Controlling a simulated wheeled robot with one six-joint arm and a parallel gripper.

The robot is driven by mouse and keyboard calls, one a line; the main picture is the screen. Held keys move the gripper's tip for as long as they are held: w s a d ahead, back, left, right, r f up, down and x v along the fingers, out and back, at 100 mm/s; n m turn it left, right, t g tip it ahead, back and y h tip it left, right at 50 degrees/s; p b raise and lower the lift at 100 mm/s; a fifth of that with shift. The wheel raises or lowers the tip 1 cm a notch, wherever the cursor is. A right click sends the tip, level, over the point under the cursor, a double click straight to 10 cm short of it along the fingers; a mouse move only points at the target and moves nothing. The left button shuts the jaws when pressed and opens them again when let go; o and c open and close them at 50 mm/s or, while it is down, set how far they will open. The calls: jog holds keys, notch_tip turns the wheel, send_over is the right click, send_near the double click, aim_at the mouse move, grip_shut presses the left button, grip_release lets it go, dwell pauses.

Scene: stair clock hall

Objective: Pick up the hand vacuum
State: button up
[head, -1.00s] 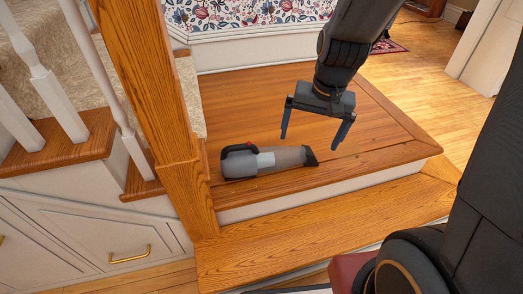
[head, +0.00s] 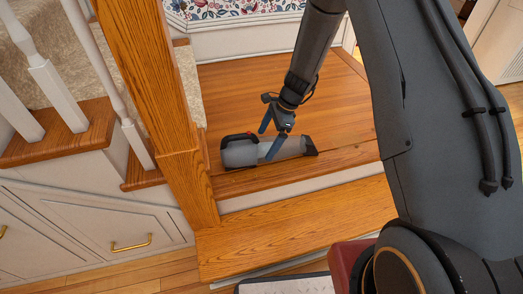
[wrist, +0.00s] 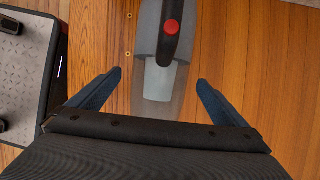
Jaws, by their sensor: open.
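The hand vacuum (head: 245,152) lies on its side-to-side length on the wooden landing, near the front edge, its dark handle to the left and dark nozzle to the right. My gripper (head: 268,141) is over its middle, with one blue finger on the far side and one on the near side. In the wrist view my gripper (wrist: 160,82) is open, its fingers on either side of the vacuum's clear body, with gaps left between. The vacuum (wrist: 161,75) shows its red button there; its nozzle end is hidden behind my gripper.
A wooden newel post (head: 187,180) stands close to the left of the vacuum. A lower wooden step (head: 300,225) lies in front of the landing. A floral-papered wall with white panelling (head: 240,38) is behind. The landing's back right is clear.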

jog(key=x, duration=0.2)
jog(key=b+x, duration=0.1)
jog(key=x, duration=0.4)
jog(key=shift+w+d+f, duration=0.15)
jog(key=shift+d+f, duration=0.05)
jog(key=shift+f, duration=0.05)
jog(key=c, duration=2)
jog(key=shift+c, duration=0.3)
jog(key=shift+r, duration=0.1)
